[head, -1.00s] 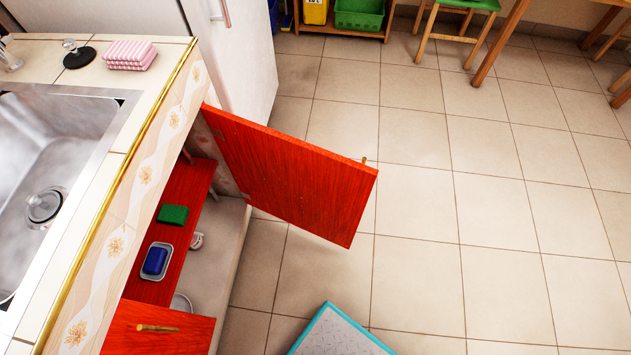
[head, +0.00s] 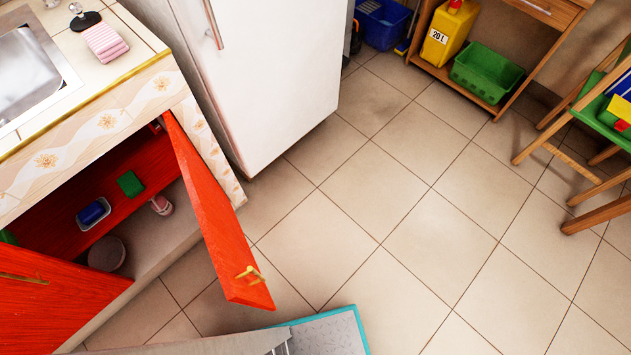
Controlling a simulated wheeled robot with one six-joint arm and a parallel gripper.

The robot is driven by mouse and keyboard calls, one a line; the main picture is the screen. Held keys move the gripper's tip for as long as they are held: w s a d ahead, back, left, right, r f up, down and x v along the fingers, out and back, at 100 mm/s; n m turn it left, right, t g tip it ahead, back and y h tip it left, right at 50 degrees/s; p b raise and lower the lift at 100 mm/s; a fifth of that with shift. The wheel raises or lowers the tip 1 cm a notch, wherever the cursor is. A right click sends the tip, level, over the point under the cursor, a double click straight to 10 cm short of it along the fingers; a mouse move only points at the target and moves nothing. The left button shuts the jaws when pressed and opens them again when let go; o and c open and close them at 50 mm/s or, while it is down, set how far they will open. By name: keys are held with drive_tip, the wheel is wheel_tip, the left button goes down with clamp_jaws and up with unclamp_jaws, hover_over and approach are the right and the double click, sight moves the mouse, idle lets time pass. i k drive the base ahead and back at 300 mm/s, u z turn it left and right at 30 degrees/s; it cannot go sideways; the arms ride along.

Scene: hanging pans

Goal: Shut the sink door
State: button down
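The red sink door (head: 215,225) stands wide open, swung out from the cabinet under the sink, with a brass handle (head: 250,274) near its free lower end. A second red door (head: 60,310) with a brass handle is at the lower left. The open cabinet shows a red shelf (head: 60,200) with a green sponge (head: 130,184) and a blue item in a small dish (head: 93,213). My gripper is not in view.
The sink (head: 25,70) and a pink striped cloth (head: 106,41) are on the counter. A white fridge (head: 270,80) stands right of the cabinet. A wooden shelf unit (head: 500,108) and a green chair (head: 600,120) are at the upper right. The tiled floor (head: 400,240) between is clear.

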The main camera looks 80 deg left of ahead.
sight(242, 281)
drive_tip(key=i, duration=1.85)
drive_tip(key=u, duration=4.5)
